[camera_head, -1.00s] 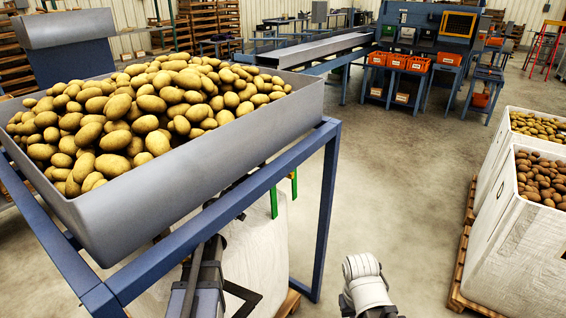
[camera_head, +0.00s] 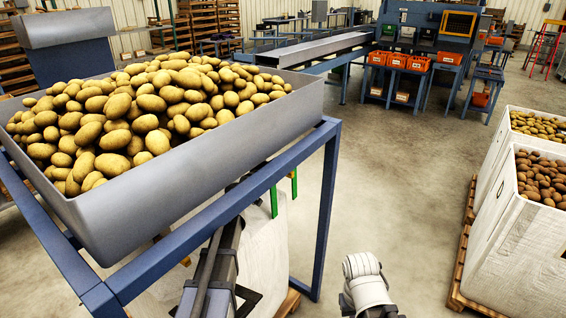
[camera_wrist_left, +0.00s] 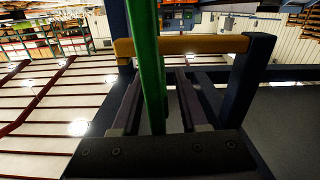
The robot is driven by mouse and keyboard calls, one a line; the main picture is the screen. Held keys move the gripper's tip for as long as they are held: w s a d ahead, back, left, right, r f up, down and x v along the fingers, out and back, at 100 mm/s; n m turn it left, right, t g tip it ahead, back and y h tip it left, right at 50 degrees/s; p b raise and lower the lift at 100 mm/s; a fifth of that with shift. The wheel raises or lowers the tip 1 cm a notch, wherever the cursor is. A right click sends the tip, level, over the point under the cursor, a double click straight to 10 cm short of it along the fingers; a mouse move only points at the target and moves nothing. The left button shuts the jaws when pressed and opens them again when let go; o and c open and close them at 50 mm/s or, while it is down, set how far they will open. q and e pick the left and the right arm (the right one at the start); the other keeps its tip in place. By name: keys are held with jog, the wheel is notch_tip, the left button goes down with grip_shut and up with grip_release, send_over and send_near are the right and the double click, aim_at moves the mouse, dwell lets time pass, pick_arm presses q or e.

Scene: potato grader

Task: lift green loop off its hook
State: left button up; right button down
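The green loop (camera_head: 274,204) hangs below the blue frame rail under the potato hopper in the head view; two green strips of it show, and its top and the hook are hidden behind the rail. In the left wrist view the green loop (camera_wrist_left: 150,70) is a large upright band crossing in front of my left gripper (camera_wrist_left: 160,95). The gripper's two fingers show apart on either side of the band; contact is unclear. In the head view the left gripper is hidden under the rail. My right arm shows at the bottom, with its gripper out of view.
The grey hopper (camera_head: 200,142) full of potatoes stands on a blue frame (camera_head: 327,220) above my left arm. A white bag (camera_head: 265,255) is under it. White crates of potatoes (camera_head: 520,225) stand on a pallet at the right. The floor between is clear.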

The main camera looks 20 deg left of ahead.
pick_arm(q)
grip_shut()
dwell(1.2)
